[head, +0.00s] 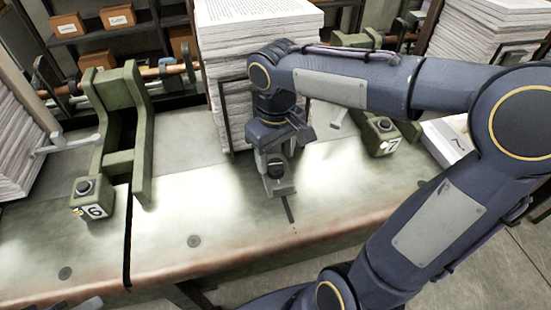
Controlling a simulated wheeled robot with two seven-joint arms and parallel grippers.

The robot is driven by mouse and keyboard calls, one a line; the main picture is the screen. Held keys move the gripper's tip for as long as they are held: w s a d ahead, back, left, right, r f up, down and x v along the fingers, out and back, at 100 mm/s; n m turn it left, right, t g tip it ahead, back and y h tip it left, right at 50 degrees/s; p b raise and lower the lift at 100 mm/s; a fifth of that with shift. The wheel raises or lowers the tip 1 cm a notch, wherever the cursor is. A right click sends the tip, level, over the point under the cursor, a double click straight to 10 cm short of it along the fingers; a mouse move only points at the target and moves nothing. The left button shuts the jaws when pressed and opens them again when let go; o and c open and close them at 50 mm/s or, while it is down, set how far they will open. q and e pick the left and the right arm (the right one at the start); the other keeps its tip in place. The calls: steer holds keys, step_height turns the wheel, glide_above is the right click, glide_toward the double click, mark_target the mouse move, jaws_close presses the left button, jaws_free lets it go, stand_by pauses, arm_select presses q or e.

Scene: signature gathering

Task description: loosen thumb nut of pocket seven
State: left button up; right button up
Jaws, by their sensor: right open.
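The green block marked 7 (393,146) stands on the bench right of centre, beyond my right forearm. A dark round knob (382,124), which looks like its thumb nut, sits on top. My right gripper (280,188) points down over the bench, left of the block and in front of a tall paper stack (232,110). It is open, with nothing visible between its fingers, and apart from the knob. My right arm hides part of the green frame behind the block. My left gripper is not in view.
A similar green block marked 6 (92,210) with a dark knob stands at the left beside a green frame (142,150). More paper stacks stand left and at the back right. The bench front (220,235) is clear. A grey part at the bottom left edge is unclear.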

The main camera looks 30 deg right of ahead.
steer(key=shift+f, duration=0.8)
steer(key=shift+c, duration=0.5)
steer(key=c, duration=0.9)
steer(key=shift+n, duration=0.8)
steer(key=o, duration=1)
steer(key=shift+r, duration=0.1)
